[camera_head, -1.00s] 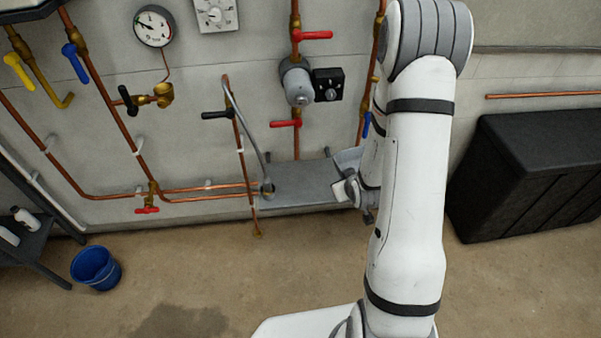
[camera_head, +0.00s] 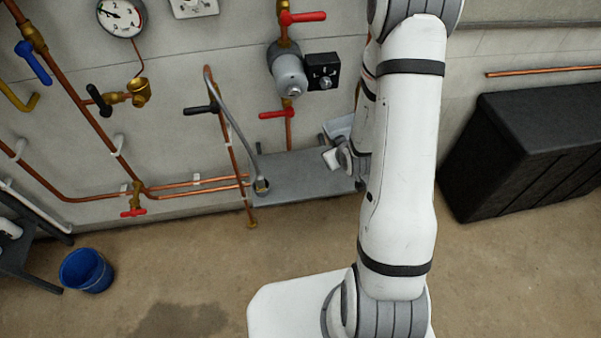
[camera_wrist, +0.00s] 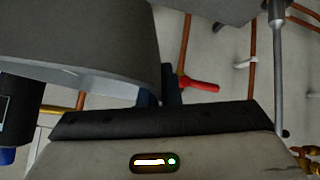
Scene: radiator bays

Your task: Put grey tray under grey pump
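The grey pump (camera_head: 290,74) sits on a vertical copper pipe on the wall, between two red-handled valves. The grey tray (camera_head: 338,128) shows just right of and below the pump in the head view, partly hidden behind my arm. In the wrist view the tray (camera_wrist: 80,50) fills the upper left, with its edge at my dark fingers. My gripper (camera_head: 335,158) is in front of the wall near the shelf's right end. It also shows in the wrist view (camera_wrist: 160,96), and appears shut on the tray's edge. The exact finger contact is partly hidden.
A grey shelf (camera_head: 300,182) runs along the wall below the pump, with a grey hose ending at its left. A black control box (camera_head: 322,71) is beside the pump. Copper pipes and a black chest (camera_head: 535,150) flank the area. A blue bucket (camera_head: 86,270) stands on the floor.

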